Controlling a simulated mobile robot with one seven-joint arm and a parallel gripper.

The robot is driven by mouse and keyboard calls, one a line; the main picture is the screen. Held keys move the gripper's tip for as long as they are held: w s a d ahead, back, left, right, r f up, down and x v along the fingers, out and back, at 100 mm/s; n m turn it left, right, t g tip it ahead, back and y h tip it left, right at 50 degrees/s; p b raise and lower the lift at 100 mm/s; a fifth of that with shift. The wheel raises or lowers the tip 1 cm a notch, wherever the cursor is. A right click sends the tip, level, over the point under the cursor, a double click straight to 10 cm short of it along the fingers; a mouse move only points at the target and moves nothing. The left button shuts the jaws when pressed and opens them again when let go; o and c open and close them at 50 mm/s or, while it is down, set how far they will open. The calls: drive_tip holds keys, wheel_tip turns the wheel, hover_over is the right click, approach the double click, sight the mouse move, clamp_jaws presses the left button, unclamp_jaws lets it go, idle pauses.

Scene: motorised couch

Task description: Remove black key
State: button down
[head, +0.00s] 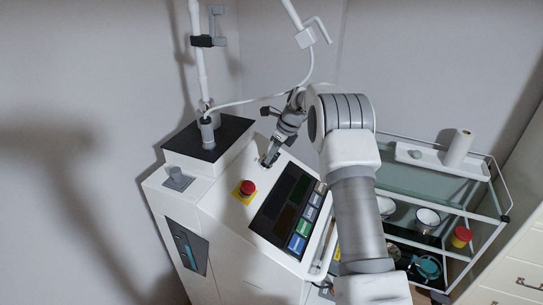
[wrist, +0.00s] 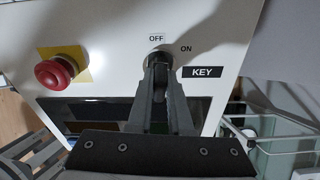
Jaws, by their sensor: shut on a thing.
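My gripper (wrist: 160,75) is at the key switch on the sloped white panel (wrist: 120,22), under the OFF label (wrist: 157,38) and left of the ON and KEY labels (wrist: 204,72). Its two fingers come together over the switch, and a round metal rim (wrist: 159,56) shows just past the fingertips. The black key is hidden between the fingers, so its angle cannot be told. In the head view my gripper (head: 268,160) touches down at the upper part of the machine's panel.
A red emergency button (wrist: 54,72) on a yellow plate sits left of my gripper, also in the head view (head: 248,187). A dark screen with coloured keys (head: 285,212) lies below. A glass-shelved trolley (head: 440,190) stands right of the machine.

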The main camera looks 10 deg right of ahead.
sight(276, 157)
drive_tip(key=shift+d+r, duration=0.1)
drive_tip(key=shift+r, duration=0.15)
drive_tip(key=shift+p+v, duration=1.15)
drive_tip(key=shift+v, duration=0.25)
drive_tip(key=shift+s, duration=0.1)
wheel_tip(276, 157, up, 3)
drive_tip(key=shift+f+p, duration=0.1)
drive_tip(key=shift+p, duration=1)
drive_tip(key=shift+r, duration=2.05)
